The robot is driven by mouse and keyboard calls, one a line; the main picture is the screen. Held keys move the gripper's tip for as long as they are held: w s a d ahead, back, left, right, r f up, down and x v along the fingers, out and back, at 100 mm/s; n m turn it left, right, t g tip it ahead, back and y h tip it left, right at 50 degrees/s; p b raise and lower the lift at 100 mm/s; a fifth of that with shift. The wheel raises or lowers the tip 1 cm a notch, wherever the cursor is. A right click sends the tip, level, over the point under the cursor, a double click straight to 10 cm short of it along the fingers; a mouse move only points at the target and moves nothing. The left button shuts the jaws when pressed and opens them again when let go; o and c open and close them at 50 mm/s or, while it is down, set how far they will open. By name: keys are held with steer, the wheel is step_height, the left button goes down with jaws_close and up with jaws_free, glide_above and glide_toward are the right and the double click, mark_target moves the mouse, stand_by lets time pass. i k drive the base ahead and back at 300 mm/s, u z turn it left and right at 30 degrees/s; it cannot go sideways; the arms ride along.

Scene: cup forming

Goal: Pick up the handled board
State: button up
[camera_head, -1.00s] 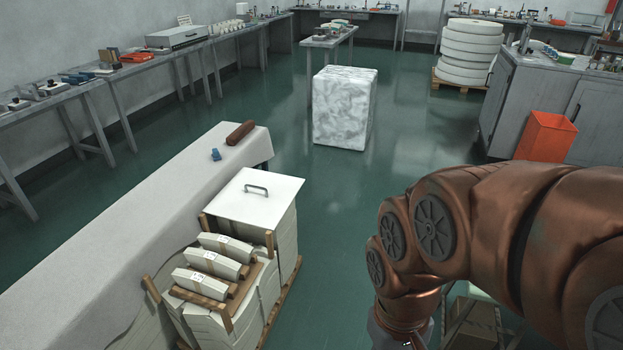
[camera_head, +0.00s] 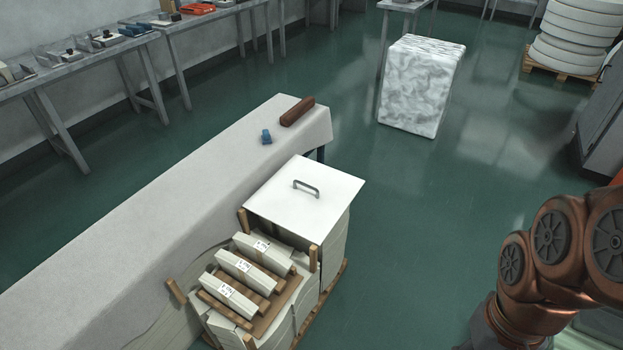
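The handled board (camera_head: 325,207) is a flat white square panel with a grey bar handle (camera_head: 306,188) on top. It lies flat on a pale stack near the middle of the head view, beside the cloth-covered table. My copper-coloured arm shows at the lower right, well apart from the board. My gripper is not in view; the arm runs out of the picture at the bottom edge.
Labelled pale blocks (camera_head: 240,268) lie on a wooden rack in front of the board. A marbled block (camera_head: 418,88) stands behind. Green floor right of the stack is clear.

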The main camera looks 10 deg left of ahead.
mark_target(306, 197)
steer(key=u, duration=0.5)
steer(key=i, duration=0.85)
steer(key=u, duration=1.1)
steer(key=i, duration=0.2)
steer(key=u, duration=0.15)
